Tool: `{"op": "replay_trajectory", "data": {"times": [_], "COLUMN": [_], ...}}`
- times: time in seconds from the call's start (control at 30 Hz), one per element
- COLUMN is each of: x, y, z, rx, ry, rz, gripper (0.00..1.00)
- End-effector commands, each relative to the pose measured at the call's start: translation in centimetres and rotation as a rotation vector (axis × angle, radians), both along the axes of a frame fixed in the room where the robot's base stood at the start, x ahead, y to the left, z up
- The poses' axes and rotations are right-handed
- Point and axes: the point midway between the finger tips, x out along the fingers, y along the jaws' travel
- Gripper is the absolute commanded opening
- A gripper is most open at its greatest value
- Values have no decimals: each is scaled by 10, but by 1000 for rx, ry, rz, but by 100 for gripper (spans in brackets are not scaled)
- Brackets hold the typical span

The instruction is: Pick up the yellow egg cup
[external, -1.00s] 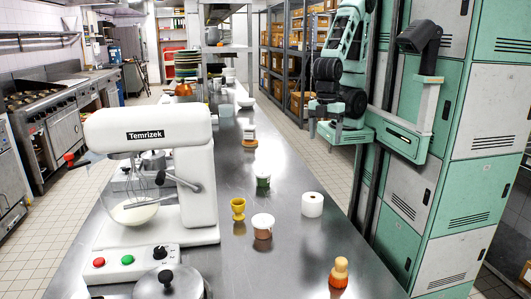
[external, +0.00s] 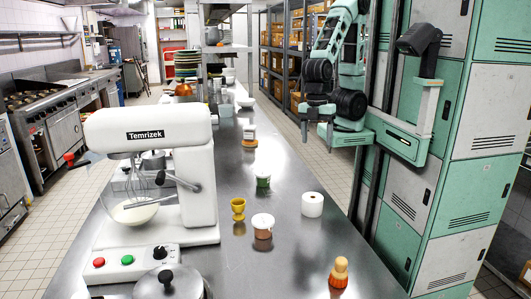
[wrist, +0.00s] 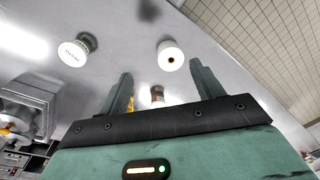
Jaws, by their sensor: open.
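The yellow egg cup (external: 238,208) stands upright on the steel counter, just right of the mixer in the external view. In the wrist view only a yellow sliver (wrist: 132,104), apparently the egg cup, shows beside my left finger, which hides the rest. My gripper (external: 317,131) is open and empty, raised at the counter's right side, up and to the right of the egg cup and apart from it. In the wrist view its two fingers (wrist: 165,85) stand wide apart.
A brown cup with a white lid (external: 262,226) stands close right of the egg cup. Nearby are a green-and-white tub (external: 262,181), a white roll (external: 312,204) and an orange-and-yellow bottle-shaped item (external: 339,272). The white mixer (external: 195,180) stands left. Bare counter (external: 290,240) lies between.

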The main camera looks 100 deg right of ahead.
Motion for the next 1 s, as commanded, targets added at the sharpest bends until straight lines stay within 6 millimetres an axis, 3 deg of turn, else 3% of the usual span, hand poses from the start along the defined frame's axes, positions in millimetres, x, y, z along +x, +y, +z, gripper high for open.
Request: {"op": "replay_trajectory", "data": {"times": [0.13,0.3,0.4,0.5,0.6,0.73,1.0], "x": [81,177,221,250,265,269,267], "y": [20,19,9,-1,-7,-5,16], "z": [-17,-32,-39,-44,-46,-54,-103], "rx": [87,203,252,283,298,304,303], "ry": [-4,-65,-118,-159,-187,-192,-190], "rz": [225,494,614,696,743,762,762], "gripper": [66,66,66,66,66,66,66]}}
